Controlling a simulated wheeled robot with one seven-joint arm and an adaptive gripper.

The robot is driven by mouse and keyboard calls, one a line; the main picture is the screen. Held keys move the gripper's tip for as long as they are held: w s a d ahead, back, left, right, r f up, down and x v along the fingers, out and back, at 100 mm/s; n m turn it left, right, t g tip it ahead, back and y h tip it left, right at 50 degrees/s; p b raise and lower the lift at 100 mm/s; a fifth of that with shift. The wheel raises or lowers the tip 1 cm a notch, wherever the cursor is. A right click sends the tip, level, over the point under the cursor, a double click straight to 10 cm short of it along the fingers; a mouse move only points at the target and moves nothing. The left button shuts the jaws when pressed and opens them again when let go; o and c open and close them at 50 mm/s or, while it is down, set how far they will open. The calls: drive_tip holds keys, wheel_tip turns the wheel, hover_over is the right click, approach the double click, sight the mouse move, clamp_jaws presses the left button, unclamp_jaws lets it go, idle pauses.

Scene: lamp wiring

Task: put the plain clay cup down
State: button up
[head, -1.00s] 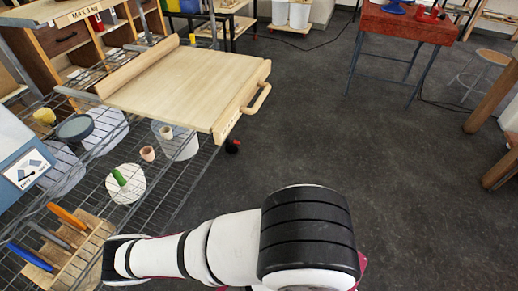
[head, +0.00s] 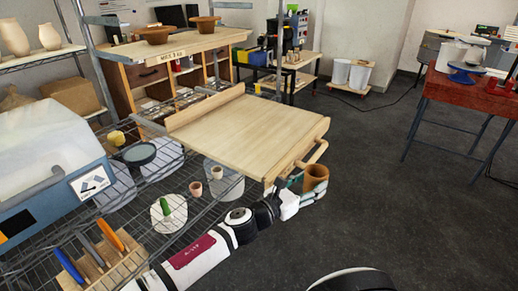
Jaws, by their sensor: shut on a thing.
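The plain clay cup (head: 315,176), orange-brown and open at the top, is upright in my gripper (head: 311,193) in the head view. My gripper is shut around the cup's lower part. It holds the cup beside the front right corner of the pale wooden board (head: 245,125), near the board's handle (head: 312,153). The cup looks clear of the board, over the dark floor. The far finger is mostly hidden by the cup.
A wooden block with several coloured-handled tools (head: 100,262) is at the lower left. A red table (head: 470,90) stands at the right. The board's top is bare.

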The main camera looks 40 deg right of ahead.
drive_tip(key=w+a+r+n+t+y, duration=0.1)
drive_tip(key=w+a+r+n+t, duration=0.3)
drive_tip(key=w+a+r, duration=0.55)
drive_tip(key=m+t+b, duration=0.1)
drive_tip(key=b, duration=0.1)
hover_over(252, 150)
drive_tip(key=shift+s+a+f, duration=0.1)
drive_tip(key=shift+a, duration=0.05)
drive_tip(key=shift+f, duration=0.2)
drive_tip(key=shift+f+b, duration=0.35)
drive_tip(key=shift+f, duration=1.2)
drive_tip(key=o, duration=1.5)
drive_tip(key=shift+f, duration=0.15)
drive_tip(key=shift+o, duration=0.2)
